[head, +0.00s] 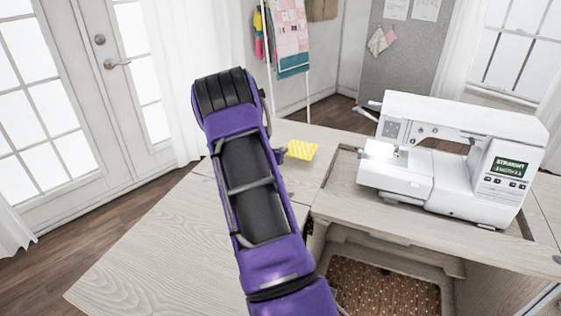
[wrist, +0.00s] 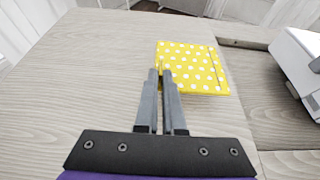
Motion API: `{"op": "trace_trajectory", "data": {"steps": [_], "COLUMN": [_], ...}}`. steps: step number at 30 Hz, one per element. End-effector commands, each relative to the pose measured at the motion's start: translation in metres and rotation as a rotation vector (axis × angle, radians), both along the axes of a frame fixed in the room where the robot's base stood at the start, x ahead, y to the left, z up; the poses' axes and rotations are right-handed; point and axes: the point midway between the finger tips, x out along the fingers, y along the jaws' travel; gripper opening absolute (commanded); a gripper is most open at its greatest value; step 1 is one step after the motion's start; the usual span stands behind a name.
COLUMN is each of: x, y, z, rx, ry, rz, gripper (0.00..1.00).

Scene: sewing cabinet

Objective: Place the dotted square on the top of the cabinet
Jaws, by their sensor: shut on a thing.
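The dotted square (head: 302,149) is yellow with white dots and appears over the cabinet top (head: 140,250), left of the sewing machine. In the wrist view the dotted square (wrist: 200,66) extends ahead and to the right of the fingertips. My gripper (wrist: 161,76) is shut on its left part, with the fingers close together. In the head view my purple arm hides most of my gripper (head: 283,153); only a dark bit shows beside the square. I cannot tell whether the square touches the wood or is held just above it.
A white sewing machine (head: 450,155) stands in the recess at the right; its edge shows in the wrist view (wrist: 300,65). An open compartment with a brown dotted bottom (head: 385,290) lies in front. The wooden top left of my gripper is bare.

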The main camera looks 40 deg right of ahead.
Motion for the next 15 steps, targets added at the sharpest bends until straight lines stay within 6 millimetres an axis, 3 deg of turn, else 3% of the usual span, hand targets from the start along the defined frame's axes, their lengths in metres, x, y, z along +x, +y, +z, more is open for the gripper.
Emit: {"op": "trace_trajectory", "data": {"steps": [12,15], "x": [0.000,0.000], "y": [0.000,0.000], "z": [-0.045,-0.045], "rx": [0.000,0.000], "ry": [0.001,-0.002], "rz": [0.000,0.001], "gripper": [0.00,0.00]}}
